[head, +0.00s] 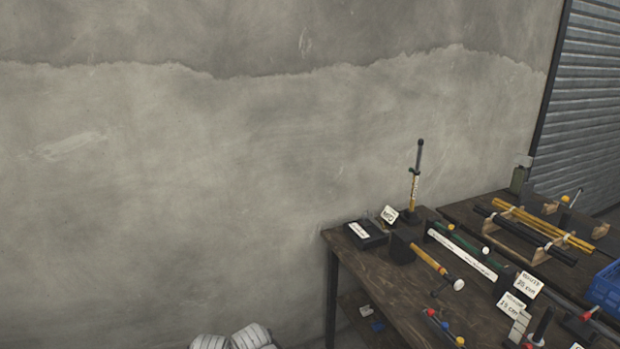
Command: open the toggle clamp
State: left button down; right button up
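I cannot clearly make out a toggle clamp in the head view. Small tools with red ends (589,313) lie at the lower right, partly cut off by the frame, too small to identify. An upright tool with a black upper rod and a yellow, lettered lower part (414,190) stands at the back of the wooden table (352,262). A yellow-handled tool with a white round end (430,262) sticks out from a black block (402,247).
Yellow rods (540,226) and black rods rest in wooden holders behind. A blue crate (605,288) stands at the right edge. The wall on the left is bare.

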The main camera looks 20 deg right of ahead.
aim_at(584, 316)
jog(key=i+z, duration=0.4)
jog(key=i+j+z, duration=0.2)
jog(key=z, duration=0.2)
jog(key=i+j+z, duration=0.2)
jog(key=z, duration=0.2)
jog(key=i+j+z, duration=0.25)
jog(key=z, duration=0.15)
jog(key=i+j+z, duration=0.15)
jog(key=z, duration=0.35)
jog(key=i+j+z, duration=0.15)
jog(key=z, duration=0.35)
jog(key=j+z, duration=0.5)
jog(key=i+j+z, duration=0.1)
jog(key=z, duration=0.4)
jog(key=k+j, duration=0.05)
jog(key=j, duration=0.05)
